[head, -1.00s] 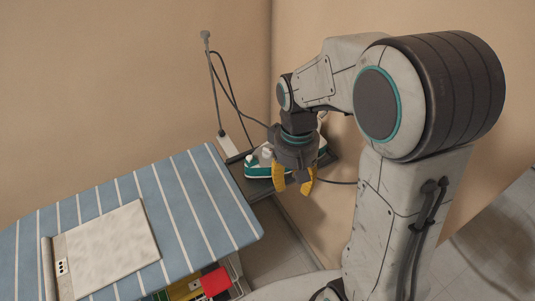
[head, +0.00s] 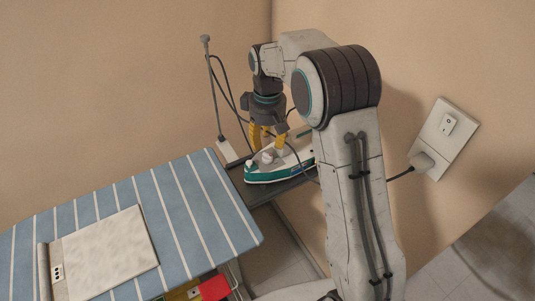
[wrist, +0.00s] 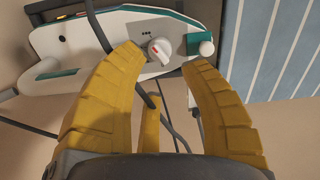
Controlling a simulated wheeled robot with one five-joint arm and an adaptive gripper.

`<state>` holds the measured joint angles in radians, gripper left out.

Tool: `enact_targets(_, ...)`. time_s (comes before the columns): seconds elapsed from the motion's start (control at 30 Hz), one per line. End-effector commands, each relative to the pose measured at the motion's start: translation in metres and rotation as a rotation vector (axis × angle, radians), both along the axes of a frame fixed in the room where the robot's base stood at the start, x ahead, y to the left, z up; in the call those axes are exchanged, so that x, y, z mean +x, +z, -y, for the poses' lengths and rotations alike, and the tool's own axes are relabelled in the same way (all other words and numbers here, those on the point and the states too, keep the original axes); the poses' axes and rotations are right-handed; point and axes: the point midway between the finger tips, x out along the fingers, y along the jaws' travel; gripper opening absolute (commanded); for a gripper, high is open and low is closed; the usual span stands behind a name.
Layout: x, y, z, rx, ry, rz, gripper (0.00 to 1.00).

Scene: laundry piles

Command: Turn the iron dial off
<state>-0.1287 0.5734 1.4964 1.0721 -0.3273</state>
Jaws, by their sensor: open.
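The iron (head: 280,168), white and teal, lies on a dark rest at the end of the ironing board. The dial also shows small in the head view (head: 267,156). My gripper (head: 267,143) is above the iron, pointing down.
The striped blue ironing board (head: 190,200) lies to the left, with a grey-white panel (head: 105,250) on it. A cord holder pole (head: 213,90) stands behind the iron, and a cable passes near my gripper. A wall outlet (head: 440,138) with a plug is on the right.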

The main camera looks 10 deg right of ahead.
Motion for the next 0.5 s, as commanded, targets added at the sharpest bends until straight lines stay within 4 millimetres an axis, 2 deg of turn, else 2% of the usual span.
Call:
enact_targets(0.3, -0.001, -0.040, 0.000, -0.001, -0.001, -0.004, 0.40)
enact_targets(0.5, -0.001, -0.055, 0.000, 0.000, -0.002, -0.001, 0.40)
